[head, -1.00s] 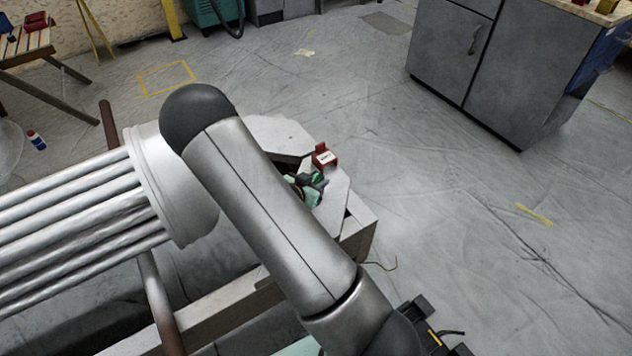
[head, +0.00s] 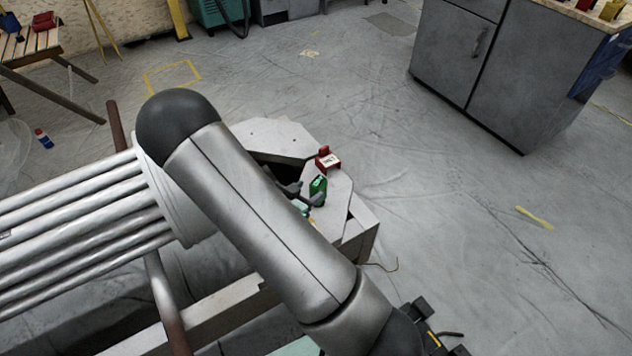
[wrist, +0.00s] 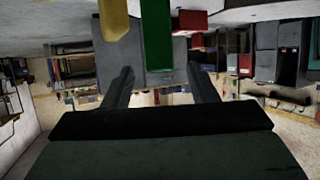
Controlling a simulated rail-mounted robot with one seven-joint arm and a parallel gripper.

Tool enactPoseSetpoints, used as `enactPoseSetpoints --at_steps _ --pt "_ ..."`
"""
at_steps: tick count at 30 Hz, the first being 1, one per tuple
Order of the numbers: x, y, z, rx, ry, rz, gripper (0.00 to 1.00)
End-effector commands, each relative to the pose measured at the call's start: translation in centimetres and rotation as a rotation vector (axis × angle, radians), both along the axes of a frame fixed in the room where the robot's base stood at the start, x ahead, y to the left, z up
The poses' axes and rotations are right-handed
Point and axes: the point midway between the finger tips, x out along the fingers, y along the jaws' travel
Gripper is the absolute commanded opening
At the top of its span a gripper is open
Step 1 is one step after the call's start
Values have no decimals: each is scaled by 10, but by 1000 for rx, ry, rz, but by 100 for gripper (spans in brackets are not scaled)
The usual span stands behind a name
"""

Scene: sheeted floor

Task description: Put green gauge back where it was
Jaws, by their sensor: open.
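The green gauge (head: 318,188) stands on a pale angular plate (head: 336,198) in the head view, beside the red gauge (head: 328,160). In the wrist view, which is upside down, the green gauge (wrist: 157,40) hangs from the top edge, between a yellow block (wrist: 113,18) and the red one (wrist: 190,19). My gripper (head: 303,196) is at the left of the green gauge, partly hidden by my arm. In the wrist view my gripper (wrist: 160,72) is open, its fingers apart on either side of the green gauge's end. I see no finger touching it.
A grey cabinet (head: 482,75) stands at the upper right, with small coloured blocks on top. A wooden slatted table (head: 30,42) is at the upper left. The sheeted floor (head: 430,215) right of the plate is mostly clear.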

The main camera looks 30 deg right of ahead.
Motion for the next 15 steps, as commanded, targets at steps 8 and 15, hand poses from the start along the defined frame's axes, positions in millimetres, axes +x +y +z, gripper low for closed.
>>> enactPoseSetpoints --at_steps 8,15 --pt "-19 37 19 1 -2 1 53" --pt "-6 61 24 194 38 92 53"
